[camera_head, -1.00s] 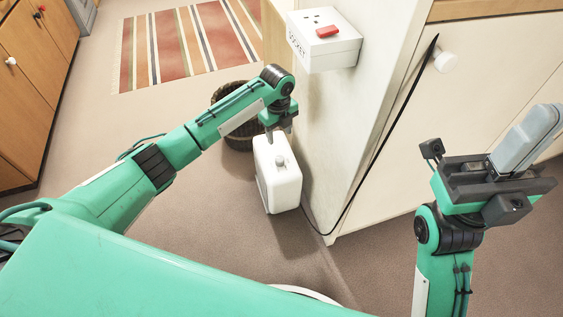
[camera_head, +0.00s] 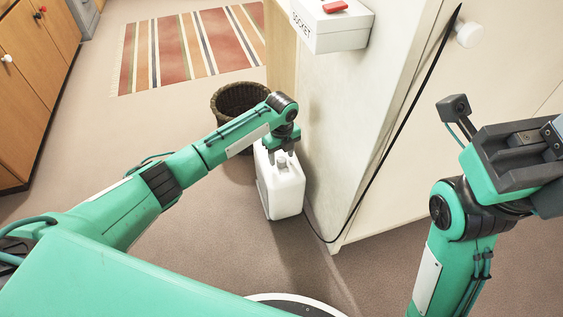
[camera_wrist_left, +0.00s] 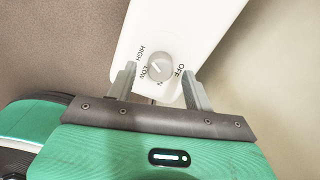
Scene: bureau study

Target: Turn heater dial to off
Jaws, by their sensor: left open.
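The heater (camera_head: 284,193) is a white upright box on the floor beside the white cabinet. Its round grey dial (camera_wrist_left: 159,68) shows in the left wrist view, with printed labels HIGH, LOW and OFF around it. I cannot clearly tell which label the dial points at. My left gripper (camera_head: 281,154) is over the heater's top and points down. In the left wrist view its two open fingers (camera_wrist_left: 159,78) stand on either side of the dial, with gaps to it. My right gripper (camera_head: 535,160) is at the right edge, partly cut off, and its fingers are unclear.
A white socket box (camera_head: 331,28) with a red switch is on the cabinet (camera_head: 390,190) side. A black cable (camera_head: 398,115) runs down to the floor. A dark wicker basket (camera_head: 238,98) stands behind the heater. A striped rug (camera_head: 190,48) lies farther back. Floor at left is clear.

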